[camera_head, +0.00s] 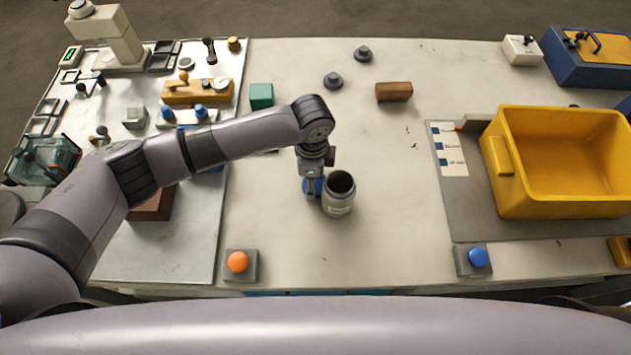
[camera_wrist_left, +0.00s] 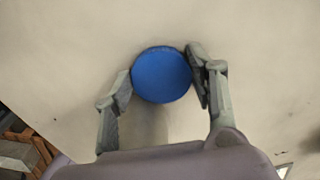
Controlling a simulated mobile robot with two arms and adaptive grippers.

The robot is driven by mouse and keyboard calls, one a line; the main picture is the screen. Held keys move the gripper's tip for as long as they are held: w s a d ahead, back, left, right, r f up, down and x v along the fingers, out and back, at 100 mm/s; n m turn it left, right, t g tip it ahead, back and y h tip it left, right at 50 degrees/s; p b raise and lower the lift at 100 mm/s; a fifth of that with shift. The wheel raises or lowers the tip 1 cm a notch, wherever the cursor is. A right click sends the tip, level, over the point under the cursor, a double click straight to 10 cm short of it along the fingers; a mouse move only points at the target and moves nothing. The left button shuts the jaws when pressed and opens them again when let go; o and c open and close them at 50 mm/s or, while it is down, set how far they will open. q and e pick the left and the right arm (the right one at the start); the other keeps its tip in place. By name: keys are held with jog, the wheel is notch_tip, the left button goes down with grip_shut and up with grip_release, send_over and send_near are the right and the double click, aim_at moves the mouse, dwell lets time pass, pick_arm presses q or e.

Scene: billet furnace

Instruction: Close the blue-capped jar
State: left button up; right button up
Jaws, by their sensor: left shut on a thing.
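The jar (camera_head: 338,205) stands upright and open on the table, with its dark mouth showing in the head view. My left gripper (camera_head: 312,184) is just left of the jar and shut on the round blue cap (camera_wrist_left: 161,75), which sits between its two fingers in the left wrist view (camera_wrist_left: 165,78). In the head view the fingers partly hide the cap. I cannot tell whether the cap touches the table or how far it is from the jar. The jar is not clearly seen in the left wrist view. My right gripper is not in view.
A yellow bin (camera_head: 515,195) stands on the right. An orange button (camera_head: 237,262) and a blue button (camera_head: 478,257) are near the front edge.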

pick_arm(q)
jog(key=shift+r, duration=0.1)
notch_tip(320, 180, up, 20)
jog(key=b, duration=0.3)
dwell(0.5)
